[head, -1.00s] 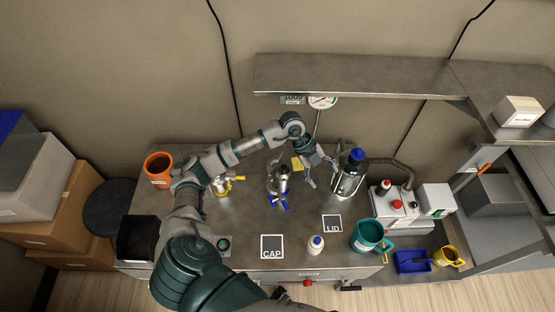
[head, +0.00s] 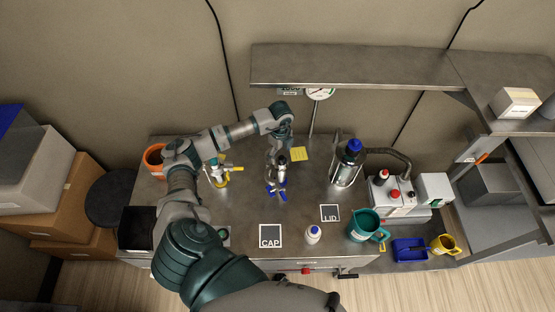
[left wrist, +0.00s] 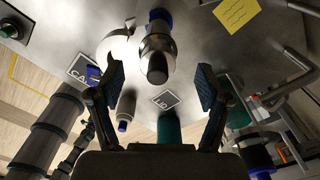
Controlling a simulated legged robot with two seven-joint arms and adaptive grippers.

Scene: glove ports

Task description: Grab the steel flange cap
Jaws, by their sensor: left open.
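What looks like the steel flange cap (head: 282,161) is a grey metal piece with a dark knob, standing upright on a clear vessel at the middle of the bench. Blue clamp handles (head: 276,192) sit at its near side. In the left wrist view the steel cap (left wrist: 160,44) shows beyond and between the fingers, its dark knob toward the camera. My left gripper (head: 280,145) is just behind and above it in the head view, partly hidden by my wrist. Its fingers (left wrist: 160,76) are spread, empty and apart from the cap. My right gripper is out of view.
The CAP mark (head: 270,236) and LID mark (head: 330,213) lie on the bench front. A caged bottle with blue lid (head: 354,147) stands right; a white bottle (head: 313,234) and teal mug (head: 362,225) are near the front edge. A yellow-handled valve (head: 219,172) is left. A shelf (head: 350,65) overhangs the back.

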